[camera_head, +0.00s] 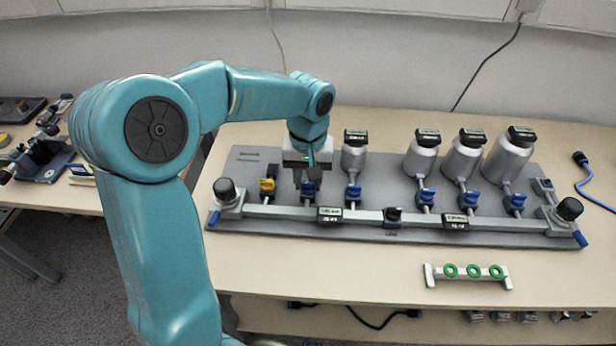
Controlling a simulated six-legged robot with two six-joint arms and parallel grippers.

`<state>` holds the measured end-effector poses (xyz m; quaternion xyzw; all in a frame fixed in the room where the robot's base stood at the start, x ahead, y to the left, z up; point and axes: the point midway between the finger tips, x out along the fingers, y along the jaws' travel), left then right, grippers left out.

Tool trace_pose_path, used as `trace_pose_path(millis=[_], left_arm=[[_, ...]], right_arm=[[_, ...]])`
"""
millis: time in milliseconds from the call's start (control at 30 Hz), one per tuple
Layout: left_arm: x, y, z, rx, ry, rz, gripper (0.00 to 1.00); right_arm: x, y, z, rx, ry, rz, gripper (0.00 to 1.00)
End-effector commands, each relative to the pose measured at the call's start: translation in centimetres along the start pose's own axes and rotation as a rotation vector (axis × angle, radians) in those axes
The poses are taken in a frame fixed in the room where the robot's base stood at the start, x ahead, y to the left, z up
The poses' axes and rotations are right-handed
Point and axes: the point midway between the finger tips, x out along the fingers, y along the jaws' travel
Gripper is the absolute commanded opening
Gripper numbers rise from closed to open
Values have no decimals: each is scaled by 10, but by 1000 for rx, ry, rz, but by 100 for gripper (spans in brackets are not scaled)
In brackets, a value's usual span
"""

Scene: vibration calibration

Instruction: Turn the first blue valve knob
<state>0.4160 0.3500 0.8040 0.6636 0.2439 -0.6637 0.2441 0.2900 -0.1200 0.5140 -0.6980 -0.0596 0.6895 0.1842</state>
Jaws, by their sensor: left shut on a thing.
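A row of valve knobs stands along the pipe of a grey calibration rig (280,224). The leftmost is a yellow knob (267,188). Right of it is the first blue knob (308,190), partly hidden under my left gripper. My left gripper (309,180) points down and is shut on this blue knob. More blue knobs (353,193) stand to the right, at the feet of the metal canisters. My right gripper is not in view.
Several silver canisters (354,158) with black tops stand behind the knobs. Black round knobs (225,190) sit at both pipe ends. A white holder with green rings (467,281) lies at the table's front. A blue cable (595,190) lies at far right.

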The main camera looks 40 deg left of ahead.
Motion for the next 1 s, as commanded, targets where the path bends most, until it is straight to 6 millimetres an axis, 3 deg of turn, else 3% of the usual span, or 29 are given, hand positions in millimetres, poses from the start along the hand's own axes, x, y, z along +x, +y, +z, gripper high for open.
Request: trace_pose_path(millis=[467, 500, 533, 867, 1000], left_arm=[[0, 0, 0, -12, 1, 1, 2], [0, 0, 0, -12, 1, 1, 45], [0, 0, 0, -12, 1, 1, 55], [-2, 0, 0, -11, 1, 0, 58], [-20, 0, -1, -11, 4, 2, 58]], right_arm=[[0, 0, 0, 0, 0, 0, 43], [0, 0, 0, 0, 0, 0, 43], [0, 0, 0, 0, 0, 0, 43], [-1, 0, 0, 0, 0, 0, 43], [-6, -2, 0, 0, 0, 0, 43]])
